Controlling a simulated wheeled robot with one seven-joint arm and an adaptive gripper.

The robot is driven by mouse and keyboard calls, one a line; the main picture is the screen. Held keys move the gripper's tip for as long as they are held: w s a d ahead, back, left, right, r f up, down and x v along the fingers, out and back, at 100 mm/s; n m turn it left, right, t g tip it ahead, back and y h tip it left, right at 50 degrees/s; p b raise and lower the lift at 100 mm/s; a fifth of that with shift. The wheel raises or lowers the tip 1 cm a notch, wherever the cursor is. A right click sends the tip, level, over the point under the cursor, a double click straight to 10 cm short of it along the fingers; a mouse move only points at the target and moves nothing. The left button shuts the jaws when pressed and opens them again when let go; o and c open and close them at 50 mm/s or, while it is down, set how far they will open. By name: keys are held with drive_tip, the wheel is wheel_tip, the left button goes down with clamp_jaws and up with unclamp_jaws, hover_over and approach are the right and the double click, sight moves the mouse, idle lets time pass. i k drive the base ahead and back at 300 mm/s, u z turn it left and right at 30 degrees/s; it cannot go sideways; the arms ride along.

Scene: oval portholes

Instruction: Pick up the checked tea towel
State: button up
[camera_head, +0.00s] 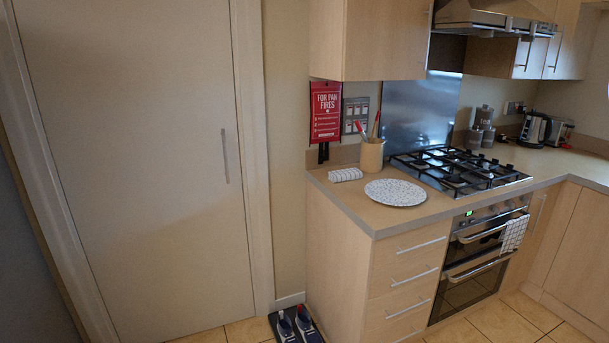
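A white tea towel with a dark checked pattern (514,234) hangs over the upper oven door handle, at its right end. A second small rolled or folded white cloth with dark marks (345,174) lies on the counter, left of the plate; its pattern is too small to tell for sure. My gripper is not in view, and no part of my arm shows near either cloth.
The counter (338,193) holds a speckled plate (395,192), a utensil pot (372,155) and a gas hob (458,169). Below are the double oven (470,284) and drawers (408,280). Shoes (295,326) stand on a floor mat. A closed door (140,170) fills the left.

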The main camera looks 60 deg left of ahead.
sight(351, 173)
drive_tip(key=u, duration=1.5)
